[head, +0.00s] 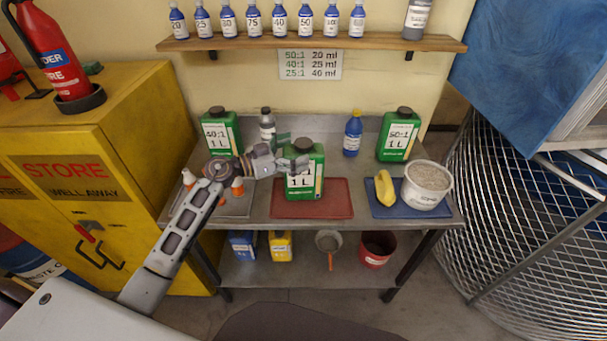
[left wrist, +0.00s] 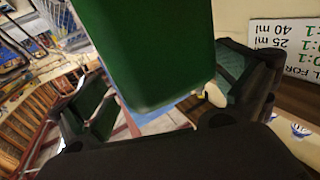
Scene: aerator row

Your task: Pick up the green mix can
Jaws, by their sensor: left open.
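A green mix can (head: 310,168) with a dark cap and a white "1 L" label stands upright on the red mat (head: 338,205) at the bench's front middle. My left gripper (head: 288,157) is open at its upper left and hides part of the label. In the left wrist view the green can (left wrist: 155,50) fills the space between the two spread fingers; contact cannot be told. Two similar green cans stand at the back, one at left (head: 220,130) and one at right (head: 398,136). My right gripper is not in view.
A grey bottle (head: 267,128) and a blue bottle (head: 353,133) stand behind. White bottles with orange parts (head: 238,187) are beside my left arm. A yellow object (head: 384,188) and a white tub (head: 426,186) occupy the blue mat at right. A shelf (head: 320,42) of small bottles is above.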

